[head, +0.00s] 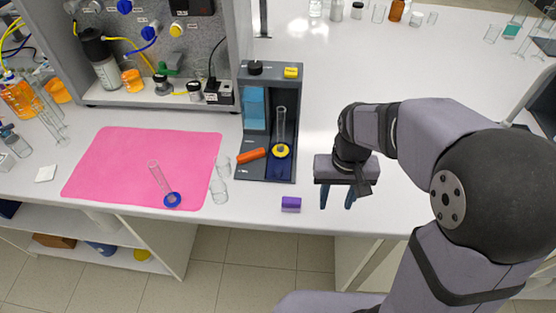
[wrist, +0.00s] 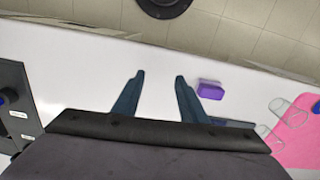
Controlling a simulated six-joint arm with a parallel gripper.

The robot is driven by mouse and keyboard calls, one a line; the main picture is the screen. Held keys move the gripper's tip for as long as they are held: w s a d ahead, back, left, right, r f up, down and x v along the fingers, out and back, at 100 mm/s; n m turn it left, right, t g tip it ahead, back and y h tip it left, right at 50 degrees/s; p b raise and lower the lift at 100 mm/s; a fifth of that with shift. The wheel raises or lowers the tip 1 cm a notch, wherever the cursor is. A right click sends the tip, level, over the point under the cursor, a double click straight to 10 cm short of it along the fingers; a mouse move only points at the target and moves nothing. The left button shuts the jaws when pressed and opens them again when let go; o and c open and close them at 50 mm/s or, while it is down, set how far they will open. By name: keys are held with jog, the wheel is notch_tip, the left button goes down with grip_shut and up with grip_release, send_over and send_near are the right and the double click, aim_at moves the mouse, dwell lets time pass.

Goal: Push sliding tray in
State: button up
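How far the tray sticks out is hard to tell. My gripper (head: 336,197) is right of the device, apart from it, pointing down. In the wrist view its fingers (wrist: 160,77) are spread with nothing between them.
A purple block (head: 291,204) lies near the front edge, between the device and my gripper. An orange piece (head: 251,156) lies at the base's left side. Clear glassware (head: 219,183) stands beside the pink mat (head: 110,165), which bears a blue-footed cylinder (head: 162,180).

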jog(key=w+a+r+p, duration=0.2)
jog(key=w+a+r, duration=0.2)
jog(key=w+a, duration=0.45)
jog(key=n+p, duration=0.1)
send_over(278, 168)
jog(key=shift+a+r, duration=0.15)
jog(key=shift+r, duration=0.25)
jog(key=shift+f+p, duration=1.35)
jog(key=shift+f, duration=2.3)
grip_shut()
